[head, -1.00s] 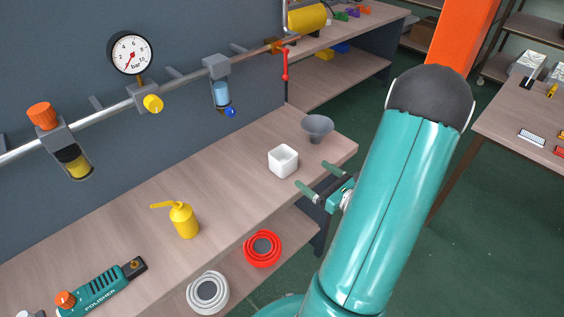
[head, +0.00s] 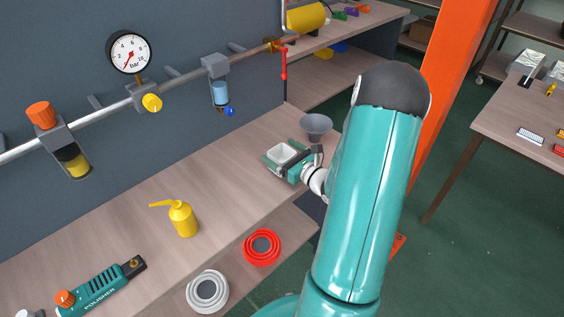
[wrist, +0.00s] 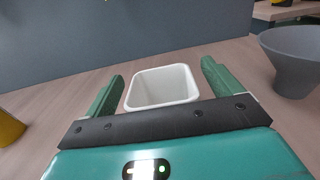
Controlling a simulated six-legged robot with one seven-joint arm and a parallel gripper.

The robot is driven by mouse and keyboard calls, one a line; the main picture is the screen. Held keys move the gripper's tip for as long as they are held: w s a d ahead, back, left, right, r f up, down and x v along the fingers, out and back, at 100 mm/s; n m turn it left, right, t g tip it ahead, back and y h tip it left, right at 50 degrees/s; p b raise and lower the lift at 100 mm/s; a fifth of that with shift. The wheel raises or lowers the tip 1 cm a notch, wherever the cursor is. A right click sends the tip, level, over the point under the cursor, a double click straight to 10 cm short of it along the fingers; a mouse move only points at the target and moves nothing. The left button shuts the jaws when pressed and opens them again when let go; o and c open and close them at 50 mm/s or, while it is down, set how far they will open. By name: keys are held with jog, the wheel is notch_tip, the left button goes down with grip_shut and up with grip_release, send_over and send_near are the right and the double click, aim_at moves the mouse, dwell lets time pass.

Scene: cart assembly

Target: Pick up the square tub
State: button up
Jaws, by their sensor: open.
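The square tub (head: 281,151) is white, open at the top, and stands upright on the wooden bench (head: 240,175). In the wrist view the tub (wrist: 161,87) sits between the two green fingers of my gripper (wrist: 160,88), with a visible gap on each side. In the head view my gripper (head: 281,158) is at the tub, with its fingers on either side. The jaws are open. The gripper body hides the tub's lower near side.
A grey funnel-shaped cup (head: 316,126) stands close behind and right of the tub. Red rings (head: 262,248) and grey rings (head: 207,291) lie on the lower shelf.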

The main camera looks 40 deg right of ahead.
jog(key=shift+w, duration=0.1)
jog(key=c, duration=1.1)
jog(key=shift+o, duration=0.2)
jog(key=shift+r, duration=0.15)
